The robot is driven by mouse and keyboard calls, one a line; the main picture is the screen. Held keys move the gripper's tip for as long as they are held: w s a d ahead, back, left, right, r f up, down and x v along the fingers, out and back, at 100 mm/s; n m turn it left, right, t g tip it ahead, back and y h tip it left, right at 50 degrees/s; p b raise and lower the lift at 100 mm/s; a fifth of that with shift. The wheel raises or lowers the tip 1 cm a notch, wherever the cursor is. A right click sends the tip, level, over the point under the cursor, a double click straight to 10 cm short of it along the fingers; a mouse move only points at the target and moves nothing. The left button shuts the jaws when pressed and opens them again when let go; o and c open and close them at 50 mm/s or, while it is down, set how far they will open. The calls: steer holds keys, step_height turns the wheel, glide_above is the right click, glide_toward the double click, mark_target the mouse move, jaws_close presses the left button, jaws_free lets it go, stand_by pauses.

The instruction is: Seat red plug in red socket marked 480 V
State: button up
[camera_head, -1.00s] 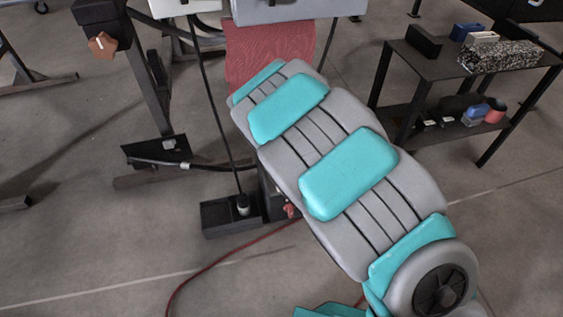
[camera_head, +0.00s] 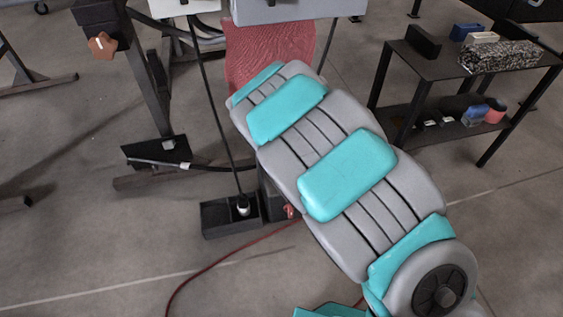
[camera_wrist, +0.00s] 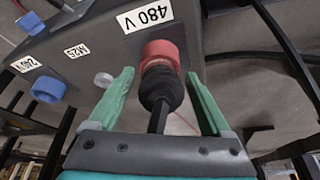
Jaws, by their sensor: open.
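The red socket (camera_wrist: 160,48) is on the underside of a grey box, beside the label marked 480 V (camera_wrist: 146,15). The plug shows as a black body (camera_wrist: 159,88) with a dark cable toward me. Its front end meets the red socket; I cannot tell how deep it sits, or plug red from socket red. My gripper (camera_wrist: 160,78) is open, one green finger on each side of the plug, with gaps showing on both sides. In the head view my arm hides gripper, plug and socket.
A blue socket (camera_wrist: 48,89) by a 240 V label and a round fitting (camera_wrist: 103,79) by an M25 label lie left. A red textured sheet (camera_head: 265,45) hangs beyond my arm. A dark shelf table (camera_head: 440,72) stands right. A red cable (camera_head: 215,265) crosses the floor.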

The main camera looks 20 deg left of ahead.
steer(key=v, duration=0.7)
steer(key=shift+a+p, duration=0.1)
steer(key=shift+p, duration=0.25)
steer(key=shift+r, duration=0.1)
steer(key=shift+d+r, duration=0.2)
steer(key=shift+d, duration=0.2)
steer(key=s+d+r+m+g, duration=0.1)
steer(key=s+d+r, duration=0.2)
steer(key=d, duration=0.4)
steer(key=s+d+r+g+h, duration=0.1)
steer(key=s+d+r, duration=0.25)
steer(key=d, duration=0.25)
steer(key=s+d+r+m+g, duration=0.1)
steer(key=s+d+r, duration=0.15)
steer(key=d, duration=0.45)
steer(key=s+d+r+g, duration=0.1)
steer(key=s+d+r, duration=0.1)
steer(key=s+d, duration=0.2)
steer(key=s+d+r+g, duration=0.1)
steer(key=s+d, duration=0.3)
steer(key=s, duration=0.7)
steer(key=s+d+r+g, duration=0.1)
steer(key=s+d+r, duration=0.2)
steer(key=s, duration=0.5)
steer(key=shift+d, duration=0.45)
